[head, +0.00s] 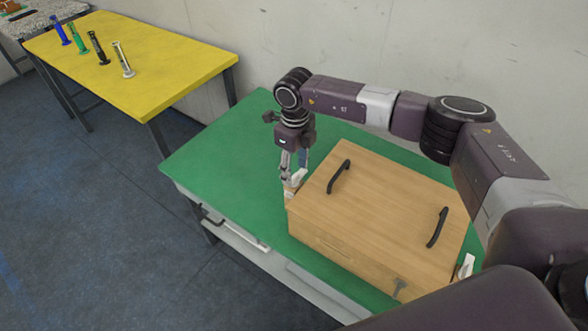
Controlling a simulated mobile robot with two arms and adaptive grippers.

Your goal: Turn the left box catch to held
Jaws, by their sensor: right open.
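A light wooden box (377,203) with two black handles on its lid stands on the green table. My right gripper (294,178) points down at the box's far left corner. It is open, with its fingers around or right beside a small white catch (297,177) there; I cannot tell whether they touch it. The fingers partly hide this catch, and its setting is not readable. Another white catch (466,267) shows at the box's right side. My left gripper is not in view.
The green table (225,160) is bare left of the box. A pale wall stands close behind. My right arm spans above the box's far side.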

